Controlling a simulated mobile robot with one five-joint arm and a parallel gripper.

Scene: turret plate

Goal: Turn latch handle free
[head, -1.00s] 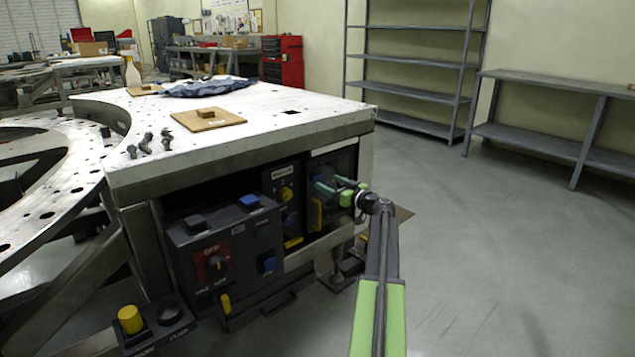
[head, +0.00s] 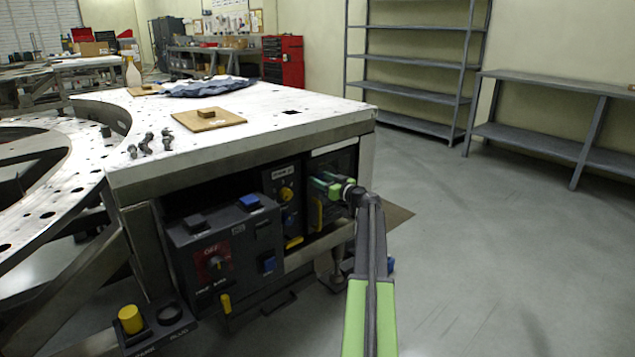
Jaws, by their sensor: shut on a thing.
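The yellow latch handle (head: 315,212) is on the dark right-hand panel under the white table, and it is partly hidden. My gripper (head: 318,186), with green fingers, reaches in from the right at the upper part of this panel. Its fingers are closed at the handle and cover its upper part. The exact contact and the handle's angle are too small to tell.
The white tabletop edge (head: 240,147) overhangs just above my gripper. Left of it are a panel with dials (head: 286,193) and a dark box with a red OFF switch (head: 213,263). A yellow button (head: 130,319) stands low at front left. The floor at right is clear.

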